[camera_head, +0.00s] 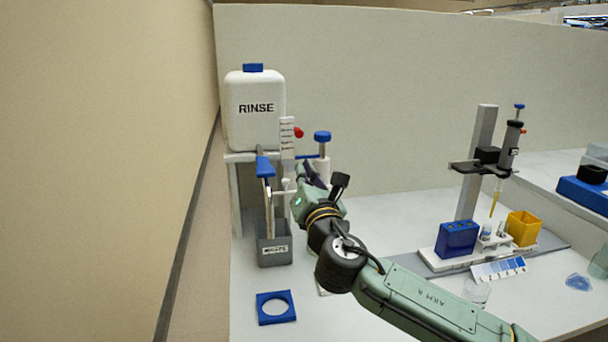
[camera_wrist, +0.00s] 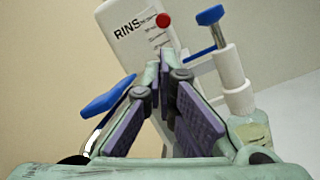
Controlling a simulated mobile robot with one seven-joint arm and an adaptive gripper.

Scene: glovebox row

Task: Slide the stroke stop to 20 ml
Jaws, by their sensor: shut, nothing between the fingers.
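The likely stroke stop is a red knob (camera_head: 298,132) at the right edge of an upright white scale strip (camera_head: 287,140), in front of the RINSE tank. The scale's marks are too small to read. In the wrist view the red knob (camera_wrist: 163,20) is at top centre, just beyond my fingertips, with the scale (camera_wrist: 152,30) beside it. My gripper (camera_head: 308,172) is below the red knob in the head view. In the wrist view my gripper (camera_wrist: 166,62) is shut and empty, its purple-padded fingers pointing up at the scale, apart from the knob.
A blue-topped plunger (camera_head: 322,137) stands right of the scale, and a blue lever (camera_head: 264,167) left. The white RINSE tank (camera_head: 255,112) is behind. A grey labelled bin (camera_head: 275,245) and blue ring plate (camera_head: 275,307) are below. A syringe stand (camera_head: 478,165) is farther right.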

